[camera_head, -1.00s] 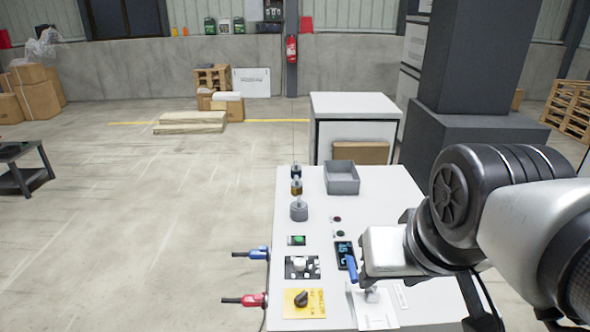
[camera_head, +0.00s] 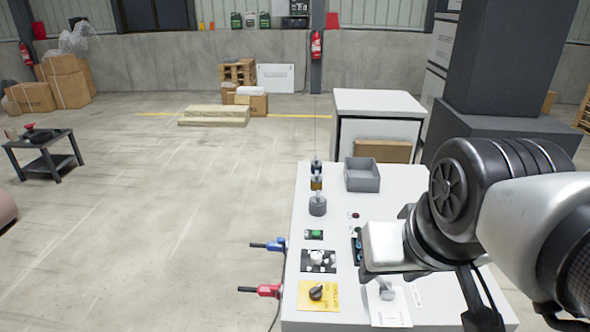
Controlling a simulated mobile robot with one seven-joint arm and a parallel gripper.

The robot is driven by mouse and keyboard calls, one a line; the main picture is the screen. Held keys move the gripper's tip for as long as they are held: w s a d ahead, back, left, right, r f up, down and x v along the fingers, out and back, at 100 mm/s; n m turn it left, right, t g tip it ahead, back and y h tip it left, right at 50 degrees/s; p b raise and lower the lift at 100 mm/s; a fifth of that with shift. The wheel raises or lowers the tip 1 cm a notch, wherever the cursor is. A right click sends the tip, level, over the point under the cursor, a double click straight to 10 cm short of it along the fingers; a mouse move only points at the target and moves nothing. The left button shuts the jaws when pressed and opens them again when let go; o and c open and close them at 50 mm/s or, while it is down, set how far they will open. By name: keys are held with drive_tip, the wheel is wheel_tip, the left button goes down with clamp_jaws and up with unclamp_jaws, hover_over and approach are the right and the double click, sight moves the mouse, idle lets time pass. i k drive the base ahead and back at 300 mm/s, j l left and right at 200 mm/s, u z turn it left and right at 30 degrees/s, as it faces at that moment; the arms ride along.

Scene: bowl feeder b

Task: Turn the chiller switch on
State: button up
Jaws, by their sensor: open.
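A yellow plate (camera_head: 312,304) with dark lettering, too small to read surely, lies at the near left of the white table. A black rotary knob (camera_head: 316,291) sits on it; I take this to be the chiller switch. The knob's on or off position cannot be made out. My gripper (camera_head: 372,270) hangs over the table to the right of the knob and above it, apart from it. It is open, and no held object shows. Its fingertips are mostly hidden by the pale hand, which also covers part of a dark display panel (camera_head: 356,248).
The white table (camera_head: 290,300) carries a green button (camera_head: 315,234), a control panel with a white knob (camera_head: 317,257), a grey cylinder (camera_head: 317,206) and a grey bin (camera_head: 362,177). Blue (camera_head: 275,245) and red (camera_head: 268,291) connectors jut from its left edge.

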sight(315, 293)
drive_tip(key=l+u, duration=0.1)
drive_tip(key=u, duration=0.25)
drive_tip(key=j+z, duration=0.2)
drive_tip(key=z, duration=0.15)
drive_tip(key=j+z, duration=0.5)
drive_tip(key=z, duration=0.2)
